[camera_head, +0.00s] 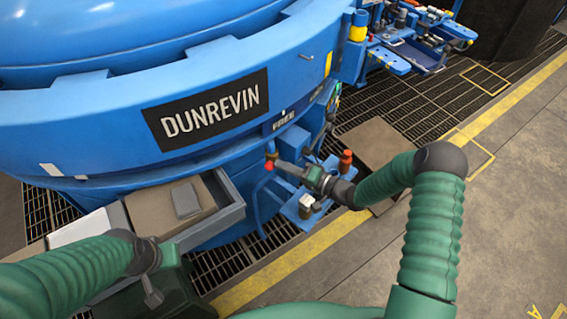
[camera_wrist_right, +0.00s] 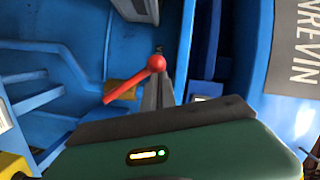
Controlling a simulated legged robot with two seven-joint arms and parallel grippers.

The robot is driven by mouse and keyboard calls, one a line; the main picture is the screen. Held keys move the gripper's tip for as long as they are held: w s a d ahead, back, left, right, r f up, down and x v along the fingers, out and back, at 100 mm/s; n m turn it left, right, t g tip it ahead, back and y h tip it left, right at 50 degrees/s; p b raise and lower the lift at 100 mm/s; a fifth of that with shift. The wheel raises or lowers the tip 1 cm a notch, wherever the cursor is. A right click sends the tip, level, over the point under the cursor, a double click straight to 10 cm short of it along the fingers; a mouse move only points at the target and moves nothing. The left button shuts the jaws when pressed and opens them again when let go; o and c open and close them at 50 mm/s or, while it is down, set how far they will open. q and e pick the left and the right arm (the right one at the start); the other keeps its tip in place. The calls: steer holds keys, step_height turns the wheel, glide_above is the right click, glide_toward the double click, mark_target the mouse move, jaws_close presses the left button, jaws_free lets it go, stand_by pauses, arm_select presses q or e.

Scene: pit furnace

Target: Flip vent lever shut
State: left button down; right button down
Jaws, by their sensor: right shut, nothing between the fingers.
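The vent lever (camera_wrist_right: 124,91) appears to be the red handle with a round red knob in the right wrist view. It slants down and left from the knob. A small red part also shows in the head view (camera_head: 268,165) on the blue furnace's side, below the DUNREVIN plate. My right gripper (camera_head: 277,163) is shut and empty, its fingertips right at this red part. In the wrist view the grey fingers (camera_wrist_right: 158,92) lie behind or against the knob; I cannot tell if they touch. My left gripper (camera_head: 152,295) is low at the left, away from the lever; its jaws are unclear.
The blue furnace (camera_head: 60,125) fills the left and back. An open grey drawer (camera_head: 228,208) juts out left of my right gripper. A blue bracket (camera_head: 300,207) with fittings is below the gripper. Clear floor (camera_head: 515,180) lies right, past a yellow line.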

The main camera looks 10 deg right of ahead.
steer(key=s+a+f+n+h, duration=0.2)
steer(key=a+f+n+h, duration=0.1)
steer(key=a+f+n, duration=0.2)
steer(key=shift+s+f+n, duration=0.35)
steer(key=shift+f+n, duration=0.5)
steer(key=shift+n, duration=0.35)
steer(key=shift+s+f, duration=0.1)
